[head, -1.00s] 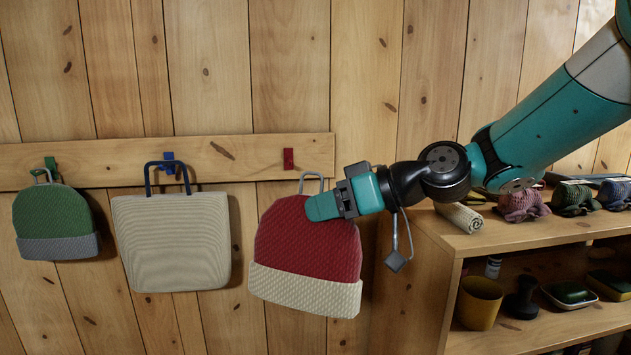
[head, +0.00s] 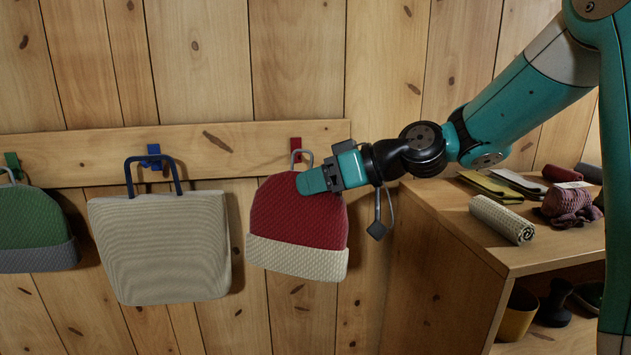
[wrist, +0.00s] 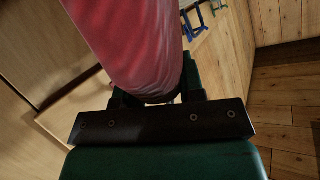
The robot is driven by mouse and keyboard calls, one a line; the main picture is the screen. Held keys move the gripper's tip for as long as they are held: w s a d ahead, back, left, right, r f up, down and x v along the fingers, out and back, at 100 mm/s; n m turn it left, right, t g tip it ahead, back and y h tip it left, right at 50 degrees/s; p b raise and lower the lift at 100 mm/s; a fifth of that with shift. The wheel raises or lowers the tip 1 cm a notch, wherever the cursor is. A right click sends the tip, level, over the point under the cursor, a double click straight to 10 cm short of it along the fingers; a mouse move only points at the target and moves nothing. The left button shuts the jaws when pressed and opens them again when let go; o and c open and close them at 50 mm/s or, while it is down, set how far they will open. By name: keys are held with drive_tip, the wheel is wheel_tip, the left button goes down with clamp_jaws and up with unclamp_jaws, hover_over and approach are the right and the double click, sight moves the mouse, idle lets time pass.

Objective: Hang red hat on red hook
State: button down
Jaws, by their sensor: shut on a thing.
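The red hat (head: 290,215) has a cream brim and a grey loop at its top. My gripper (head: 318,180) is shut on the upper right of the hat and holds it upright in front of the wall. The red hook (head: 296,146) is on the wooden rail, right behind and above the hat's loop (head: 301,158). The loop overlaps the hook in the head view; I cannot tell whether it is around the hook. In the wrist view the hat (wrist: 135,40) fills the upper middle and hides the red hook.
A beige bag (head: 160,245) hangs by its handle at the blue hook (head: 153,157). A green hat (head: 32,230) hangs at the green hook (head: 13,163) on the far left. A wooden shelf (head: 450,240) with a rolled cloth (head: 502,219) and folded items stands at the right.

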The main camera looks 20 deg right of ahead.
drive_tip(key=w+d+f, duration=0.1)
drive_tip(key=w, duration=0.5)
drive_tip(key=shift+w+f+p, duration=0.2)
drive_tip(key=shift+f+p, duration=0.1)
drive_tip(key=shift+p, duration=0.15)
drive_tip(key=shift+d, duration=0.1)
idle(0.8)
drive_tip(key=c, duration=0.6)
unclamp_jaws()
drive_tip(key=shift+c, duration=0.2)
